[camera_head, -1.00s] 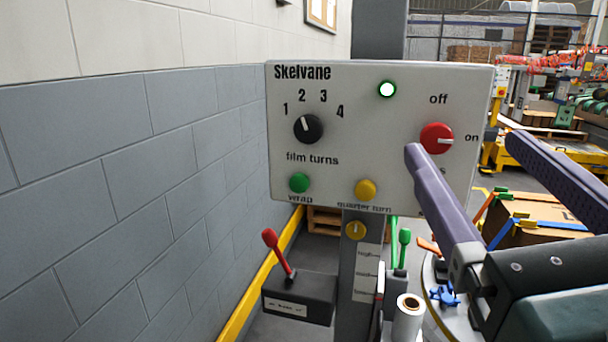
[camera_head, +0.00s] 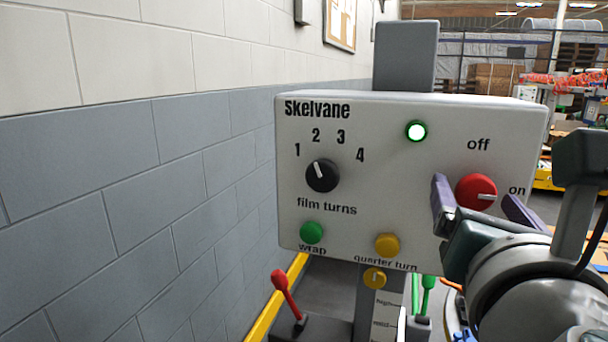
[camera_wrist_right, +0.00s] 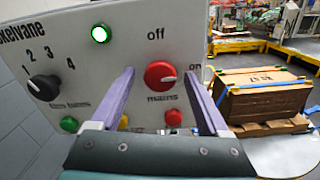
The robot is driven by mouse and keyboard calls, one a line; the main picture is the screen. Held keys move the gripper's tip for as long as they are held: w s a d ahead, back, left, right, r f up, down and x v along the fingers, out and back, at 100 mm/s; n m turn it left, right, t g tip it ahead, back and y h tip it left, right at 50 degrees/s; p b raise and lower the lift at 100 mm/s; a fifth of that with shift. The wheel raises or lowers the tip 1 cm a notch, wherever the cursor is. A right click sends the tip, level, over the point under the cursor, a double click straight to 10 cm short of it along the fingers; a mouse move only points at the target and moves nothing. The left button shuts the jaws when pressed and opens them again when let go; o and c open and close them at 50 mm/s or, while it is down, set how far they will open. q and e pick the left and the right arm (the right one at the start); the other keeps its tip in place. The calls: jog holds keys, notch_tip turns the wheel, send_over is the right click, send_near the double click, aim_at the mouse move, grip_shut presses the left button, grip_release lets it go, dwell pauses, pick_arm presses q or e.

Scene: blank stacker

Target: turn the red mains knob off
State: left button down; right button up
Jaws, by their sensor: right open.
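The red mains knob (camera_head: 476,193) is on the right side of the grey Skelvane panel (camera_head: 400,120). Its white mark points right, at "on"; "off" is printed above it. In the right wrist view the knob (camera_wrist_right: 160,75) shows between the two finger lines, with "mains" below it. My right gripper (camera_head: 480,200) is open, its purple fingers on either side of the knob in the picture. I cannot tell whether they touch it; nothing is held. The lamp (camera_head: 416,131) is lit white with a green rim. My left gripper is not in view.
The panel also carries a black film turns knob (camera_head: 322,175), a green wrap button (camera_head: 312,232) and a yellow quarter turn button (camera_head: 387,245). A red-handled lever (camera_head: 285,295) stands below. A block wall (camera_head: 130,180) is at the left.

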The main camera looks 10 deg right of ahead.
jog(key=shift+w+d, duration=0.1)
jog(key=shift+w, duration=0.05)
jog(key=shift+c, duration=0.3)
grip_shut()
dwell(0.3)
